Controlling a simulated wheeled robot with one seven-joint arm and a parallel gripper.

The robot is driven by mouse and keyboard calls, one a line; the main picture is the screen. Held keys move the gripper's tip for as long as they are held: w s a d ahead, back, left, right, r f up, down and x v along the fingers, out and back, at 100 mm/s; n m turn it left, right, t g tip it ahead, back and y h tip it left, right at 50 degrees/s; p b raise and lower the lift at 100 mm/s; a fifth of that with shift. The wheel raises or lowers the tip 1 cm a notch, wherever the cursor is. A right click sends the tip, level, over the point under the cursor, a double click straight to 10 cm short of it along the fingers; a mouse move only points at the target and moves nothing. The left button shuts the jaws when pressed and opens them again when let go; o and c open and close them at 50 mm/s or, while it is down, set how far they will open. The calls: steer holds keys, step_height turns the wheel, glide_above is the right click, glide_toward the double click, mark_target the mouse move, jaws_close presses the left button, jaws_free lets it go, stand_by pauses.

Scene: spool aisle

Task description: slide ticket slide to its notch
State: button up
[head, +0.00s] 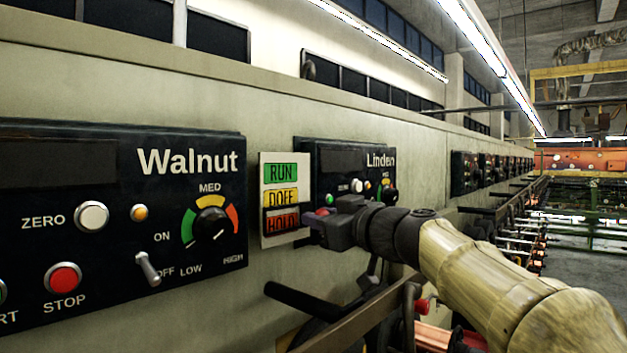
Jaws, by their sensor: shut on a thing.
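A pale ticket plate (283,240) is on the machine's wall between the Walnut and Linden panels. It has a green RUN field (280,172), a yellow DOFF field (281,197) and a red HOLD field (281,222). The ticket slide (266,222) shows as a dark frame around HOLD, the lowest field. My gripper (318,222) reaches in from the right and is shut on the slide at its right side. The jaws hide the held part, and the exact contact is too small to see. Notches cannot be made out.
The Walnut panel (120,270) with knobs and a switch is at left. The smaller Linden panel (335,160) is just behind my gripper. A black bar (300,299) and a rail (365,325) stick out below. An aisle with machinery recedes at right.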

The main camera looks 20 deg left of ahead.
steer(key=shift+f+b, duration=0.6)
steer(key=shift+b, duration=0.05)
steer(key=o, duration=1.1)
steer(key=shift+c, duration=0.2)
steer(key=shift+d, duration=0.1)
steer(key=b+v, duration=0.7)
steer(key=v, duration=1)
steer(key=shift+s+d, duration=0.1)
